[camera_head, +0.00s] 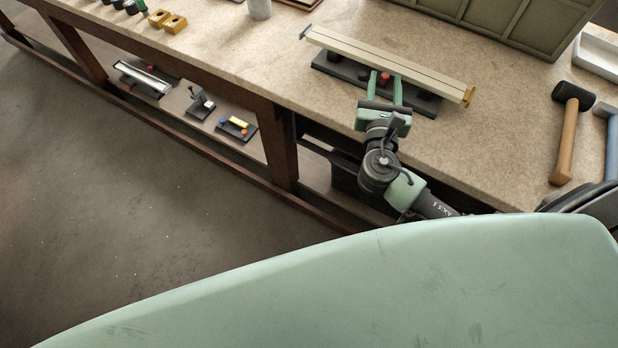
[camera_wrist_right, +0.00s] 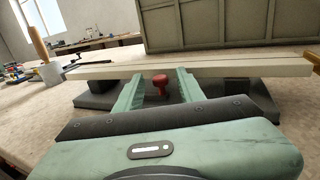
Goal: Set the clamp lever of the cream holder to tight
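A long cream profile (camera_head: 390,65) lies across a dark base (camera_head: 335,68) on the workbench. A small red lever knob (camera_head: 384,78) is at the near side of the profile, around its middle. In the right wrist view the red knob (camera_wrist_right: 159,82) stands in front of the cream profile (camera_wrist_right: 220,68). My right gripper (camera_head: 385,86) is open at the near side of the profile, with its two green fingers on either side of the red knob. In the wrist view (camera_wrist_right: 157,88) gaps show between the knob and both fingers. My left gripper is not in view.
A mallet (camera_head: 568,135) lies on the bench at the right, near a white tray (camera_head: 598,52). A greenish panelled case (camera_head: 500,22) stands behind the profile. Yellow blocks (camera_head: 167,19) and a grey cup (camera_head: 259,8) are at the far left. Bare bench top (camera_head: 490,140) lies right of my gripper.

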